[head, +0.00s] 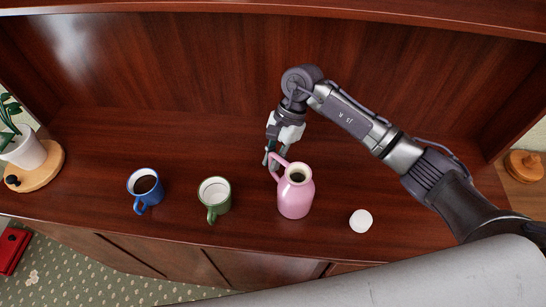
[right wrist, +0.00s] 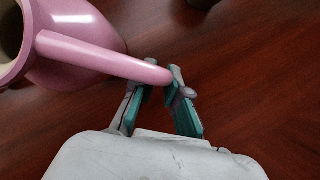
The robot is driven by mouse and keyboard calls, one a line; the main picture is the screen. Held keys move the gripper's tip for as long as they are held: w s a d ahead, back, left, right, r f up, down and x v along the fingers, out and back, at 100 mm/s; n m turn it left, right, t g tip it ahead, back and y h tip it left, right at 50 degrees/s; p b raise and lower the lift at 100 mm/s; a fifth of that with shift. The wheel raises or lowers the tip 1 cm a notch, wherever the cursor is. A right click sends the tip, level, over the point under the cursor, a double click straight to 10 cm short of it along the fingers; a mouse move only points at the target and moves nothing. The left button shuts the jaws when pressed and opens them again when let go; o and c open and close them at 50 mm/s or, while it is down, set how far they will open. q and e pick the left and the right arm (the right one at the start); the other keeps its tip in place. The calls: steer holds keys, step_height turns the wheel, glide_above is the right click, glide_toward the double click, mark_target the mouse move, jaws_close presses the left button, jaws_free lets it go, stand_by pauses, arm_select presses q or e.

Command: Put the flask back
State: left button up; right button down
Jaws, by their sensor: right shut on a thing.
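The pink flask (head: 295,194) stands upright on the wooden cabinet top, its mouth open. Its handle is on the left side, toward my gripper. My right gripper (head: 274,156) reaches down behind the flask and is shut on the handle. The right wrist view shows the flask (right wrist: 80,45) at upper left, with the end of its handle between the teal finger pads of my right gripper (right wrist: 160,90). A white round lid (head: 361,220) lies on the wood to the right of the flask. My left gripper is not in view.
A green mug (head: 215,196) and a blue mug with dark liquid (head: 145,187) stand left of the flask on the cabinet top (head: 90,145). A potted plant (head: 24,150) is at the far left. A wooden back panel rises behind. The wood between flask and panel is clear.

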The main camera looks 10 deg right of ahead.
steer(key=c, duration=1.2)
jaws_free()
steer(key=shift+r+p, duration=0.2)
steer(key=shift+p, duration=0.15)
steer(key=shift+w+d+r+b, duration=0.15)
steer(key=shift+r+b, duration=0.05)
steer(key=shift+b, duration=0.1)
steer(key=b+v, duration=0.2)
steer(key=v, duration=0.5)
